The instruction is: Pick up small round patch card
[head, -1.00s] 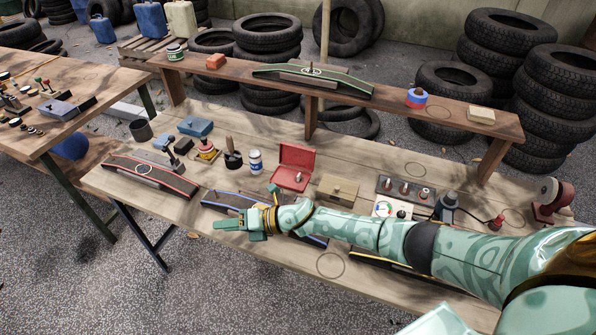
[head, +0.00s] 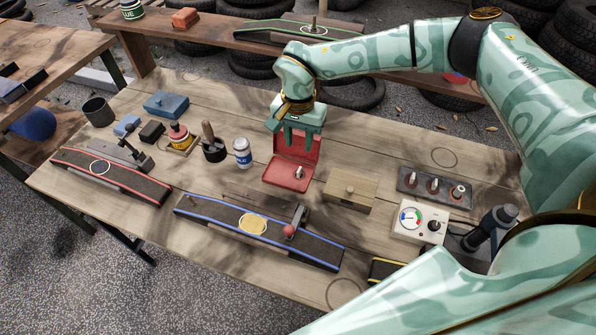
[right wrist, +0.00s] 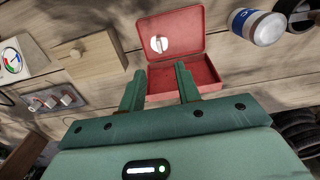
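A small pale round piece (head: 299,172), which looks like the round patch card, is in the open red box (head: 287,182) on the workbench. In the right wrist view the piece (right wrist: 160,43) is a whitish disc with a line or tab across it, in the red box (right wrist: 189,17). My right gripper (head: 292,144) points down at the back of the box, in front of its raised lid. Its fingers (right wrist: 160,86) are apart with nothing between them, short of the disc. My left gripper is out of view.
A wooden block with a knob (head: 347,190) stands right of the box. A white-and-blue can (head: 242,153) stands left of it. A blue-edged track (head: 215,221) lies in front. A raised shelf (head: 220,33) runs behind.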

